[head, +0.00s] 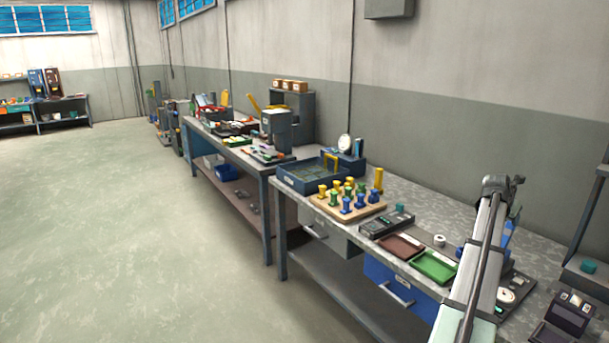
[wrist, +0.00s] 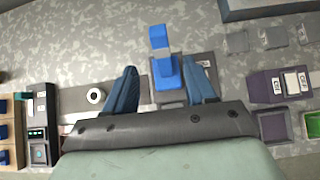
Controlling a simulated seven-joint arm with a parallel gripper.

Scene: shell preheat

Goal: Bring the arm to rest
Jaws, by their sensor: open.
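My gripper (wrist: 162,66) is open in the wrist view, with its two blue fingers spread apart over the bench and nothing seen clamped between them. A blue upright piece (wrist: 168,76) on a dark plate shows in the gap between the fingers; I cannot tell its distance from them. In the head view my arm rises at the right over the bench (head: 545,255), and it largely hides my gripper there.
On the bench are a white ring (head: 439,240), a green tray (head: 434,266), a brown tray (head: 400,245), a wooden board (head: 330,207) of coloured pegs and a blue bin (head: 300,180). A purple box (wrist: 280,85) is at the wrist view's right. The floor at left is clear.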

